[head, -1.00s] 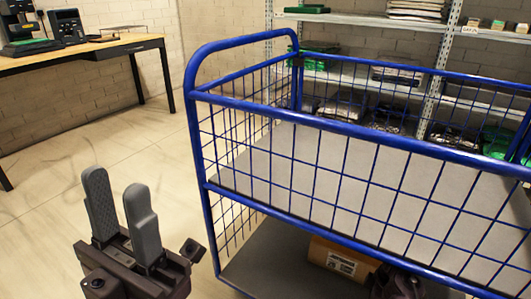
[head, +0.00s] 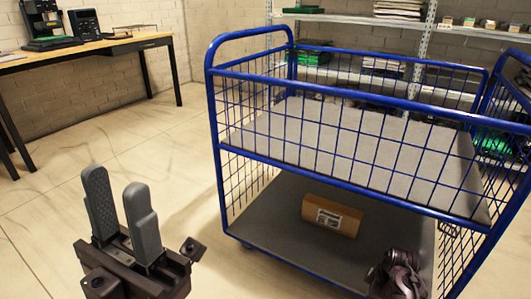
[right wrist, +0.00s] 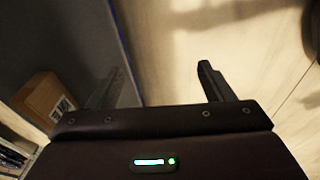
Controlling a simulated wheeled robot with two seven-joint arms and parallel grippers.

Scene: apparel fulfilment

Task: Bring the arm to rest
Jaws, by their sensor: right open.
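My left gripper (head: 122,222) is at the lower left of the head view, fingers up, open and empty, with bare floor behind it. Part of my right arm shows at the bottom right of the head view, in front of the blue cart (head: 222,118). In the right wrist view my right gripper (right wrist: 155,85) is open with nothing between its fingers. Its left finger is dim in front of the cart's grey lower deck, and its right finger is over pale floor.
A brown cardboard box (head: 333,215) with a label lies on the cart's lower deck; it also shows in the right wrist view (right wrist: 42,98). The upper deck is empty. A wooden table (head: 95,50) with equipment stands at the back left. Shelving (head: 425,50) stands behind the cart. Floor at left is clear.

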